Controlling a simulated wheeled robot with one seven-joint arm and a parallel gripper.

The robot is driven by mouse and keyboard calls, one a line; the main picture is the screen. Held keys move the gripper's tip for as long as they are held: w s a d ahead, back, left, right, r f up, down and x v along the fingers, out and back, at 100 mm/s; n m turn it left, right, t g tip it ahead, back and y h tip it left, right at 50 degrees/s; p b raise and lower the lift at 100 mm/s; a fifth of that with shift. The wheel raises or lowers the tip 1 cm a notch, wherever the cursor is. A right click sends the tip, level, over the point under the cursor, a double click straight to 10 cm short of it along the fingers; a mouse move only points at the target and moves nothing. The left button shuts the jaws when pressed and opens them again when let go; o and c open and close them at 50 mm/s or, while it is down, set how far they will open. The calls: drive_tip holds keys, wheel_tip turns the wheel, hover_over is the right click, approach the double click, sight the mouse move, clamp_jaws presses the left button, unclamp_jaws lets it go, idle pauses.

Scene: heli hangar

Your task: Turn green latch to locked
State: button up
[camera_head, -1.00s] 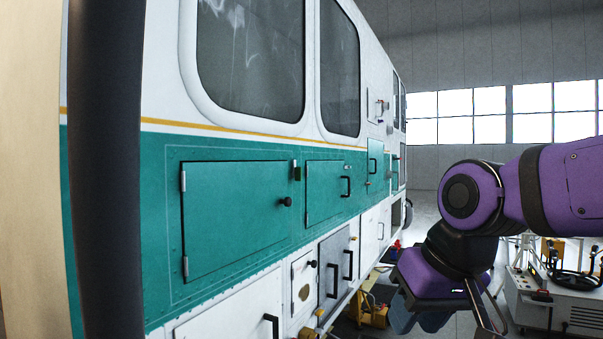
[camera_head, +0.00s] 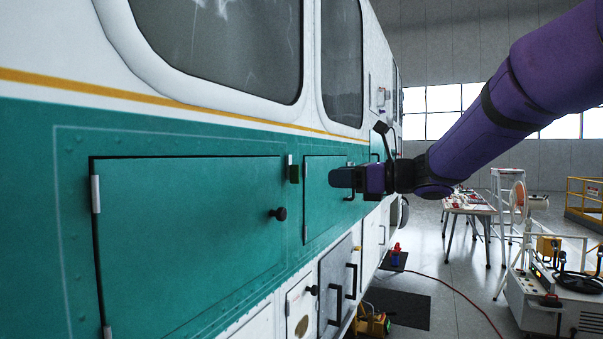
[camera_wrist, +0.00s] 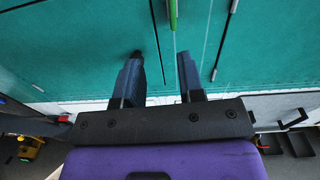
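The green latch (camera_head: 294,171) is a small dark green bar on the teal side panel, between the large teal door (camera_head: 190,230) and the smaller teal door (camera_head: 318,185). It looks upright there. In the wrist view the latch (camera_wrist: 172,14) is a bright green bar at the top edge, partly cut off, alongside the door gap. My gripper (camera_head: 340,178) is to the right of the latch, in front of the smaller door. In the wrist view my gripper (camera_wrist: 162,72) is open and empty, its two fingers apart and pointing toward the teal panel, short of the latch.
A black round knob (camera_head: 279,214) sticks out of the large door near the latch. Black handles (camera_head: 350,270) project from lower doors. A dark mat (camera_head: 400,308) and a red hose (camera_head: 460,293) lie on the floor. A grey equipment cart (camera_head: 540,300) stands at right.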

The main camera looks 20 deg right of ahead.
sight(299, 173)
drive_tip(key=shift+m+t, duration=0.3)
drive_tip(key=shift+m, duration=0.1)
drive_tip(key=x, duration=0.7)
drive_tip(key=w+d+x, duration=0.1)
drive_tip(key=x, duration=0.3)
drive_tip(key=shift+r, duration=0.25)
clamp_jaws()
